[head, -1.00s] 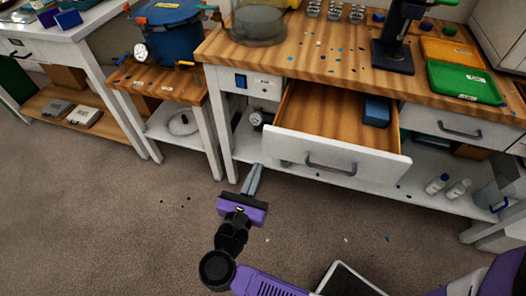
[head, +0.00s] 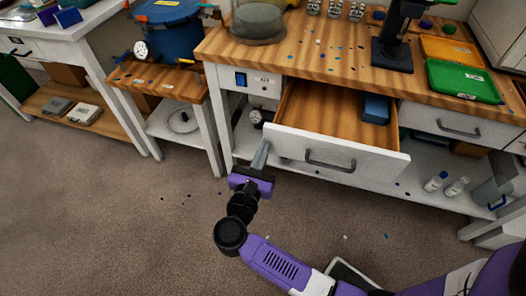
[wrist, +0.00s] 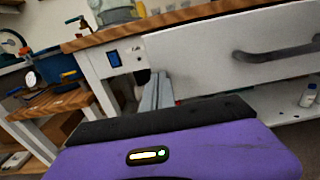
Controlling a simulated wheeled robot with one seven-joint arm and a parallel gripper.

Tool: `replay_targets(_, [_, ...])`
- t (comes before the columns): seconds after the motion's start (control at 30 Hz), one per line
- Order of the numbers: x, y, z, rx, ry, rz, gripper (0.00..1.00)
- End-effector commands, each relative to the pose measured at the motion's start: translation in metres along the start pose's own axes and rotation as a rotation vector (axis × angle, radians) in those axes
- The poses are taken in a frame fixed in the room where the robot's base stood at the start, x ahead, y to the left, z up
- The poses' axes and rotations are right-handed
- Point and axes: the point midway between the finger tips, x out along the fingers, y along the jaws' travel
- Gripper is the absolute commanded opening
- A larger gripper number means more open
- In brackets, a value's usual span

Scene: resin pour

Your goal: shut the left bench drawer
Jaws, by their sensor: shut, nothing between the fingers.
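The left bench drawer (head: 300,148) is pulled well out of the bench. Its white front has a dark bar handle (head: 330,162), and a blue box (head: 376,109) lies inside. The drawer front (wrist: 215,60) and handle (wrist: 275,52) also show in the wrist view. My gripper (head: 263,147) is shut and empty, its fingertips at the left end of the drawer front, left of the handle. In the wrist view the fingers (wrist: 156,90) point at the front's lower left edge. I cannot tell for certain whether they touch it.
The wooden bench top (head: 300,62) above holds a microscope-like stand (head: 393,50), an orange tray (head: 452,50) and a green tray (head: 463,82). A closed right drawer (head: 460,122) is beside. White bottles (head: 436,182) stand on the lower shelf. Open carpet lies left of my arm.

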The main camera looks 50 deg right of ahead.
Motion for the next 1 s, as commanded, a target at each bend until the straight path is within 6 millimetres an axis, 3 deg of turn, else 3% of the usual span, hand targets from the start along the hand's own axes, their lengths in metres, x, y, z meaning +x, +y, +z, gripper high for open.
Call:
replay_targets(0.27, [0.054,-0.001,-0.002,0.003,-0.002,-0.007,0.0])
replay_targets(0.7, [0.184,-0.002,-0.002,0.002,-0.002,-0.005,0.0])
replay_targets(1.0, [0.233,-0.001,0.0,0.001,-0.001,-0.002,0.0])
